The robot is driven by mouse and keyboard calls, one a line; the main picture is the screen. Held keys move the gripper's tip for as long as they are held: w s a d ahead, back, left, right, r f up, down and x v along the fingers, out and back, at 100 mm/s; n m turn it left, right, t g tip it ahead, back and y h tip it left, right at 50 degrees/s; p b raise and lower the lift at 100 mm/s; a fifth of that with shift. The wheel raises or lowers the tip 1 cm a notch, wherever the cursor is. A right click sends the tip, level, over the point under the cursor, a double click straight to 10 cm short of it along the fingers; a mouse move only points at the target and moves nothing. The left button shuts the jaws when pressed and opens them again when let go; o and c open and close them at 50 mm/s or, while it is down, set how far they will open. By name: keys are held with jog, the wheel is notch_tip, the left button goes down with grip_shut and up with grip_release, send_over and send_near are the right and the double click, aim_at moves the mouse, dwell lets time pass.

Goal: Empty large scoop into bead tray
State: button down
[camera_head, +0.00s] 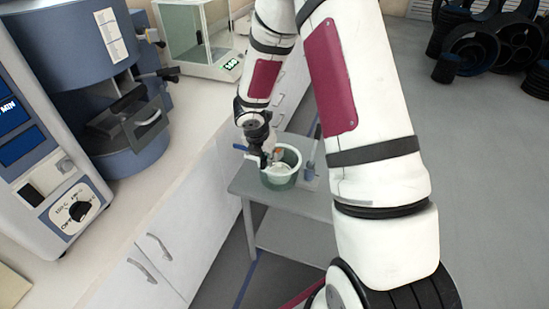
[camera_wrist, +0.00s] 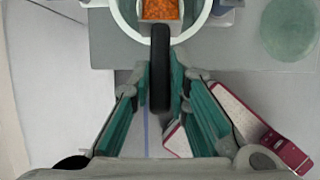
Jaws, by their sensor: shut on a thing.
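My gripper (camera_wrist: 160,88) is shut on the black handle of the scoop (camera_wrist: 160,62). The scoop's pan is at the top edge of the wrist view and holds orange beads (camera_wrist: 161,10). Below the pan is a round, pale green container with a white rim (camera_wrist: 128,26); its inside is mostly hidden by the scoop. In the head view my gripper (camera_head: 262,157) is at the left side of this round container (camera_head: 279,180), which stands on a low grey table. I cannot tell whether this container is the bead tray.
The low grey table (camera_head: 300,203) stands against white cabinets (camera_head: 150,255). A blue-grey machine (camera_head: 75,45) and a balance with a glass case (camera_head: 195,35) are on the counter. A green disc (camera_wrist: 290,28) lies at the right. Black rings (camera_head: 480,50) are at the back right.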

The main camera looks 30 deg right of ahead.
jog(key=shift+d+r+p, duration=0.1)
jog(key=shift+r+p, duration=0.1)
jog(key=shift+p, duration=0.45)
jog(key=shift+w+d+r+g+y, duration=0.2)
jog(key=shift+d+r+g+y, duration=0.05)
jog(key=shift+d+g+y, duration=0.05)
jog(key=shift+w+r, duration=0.1)
jog(key=shift+r, duration=0.05)
dwell(0.3)
jog(key=shift+w+d+r+g+y, duration=0.25)
jog(key=shift+d+r+g+y, duration=0.15)
jog(key=shift+d+y, duration=0.15)
jog(key=shift+w+d+r+g+y, duration=0.1)
jog(key=shift+w+r+g+y, duration=0.15)
jog(key=shift+r+g+y, duration=0.1)
jog(key=shift+d, duration=0.1)
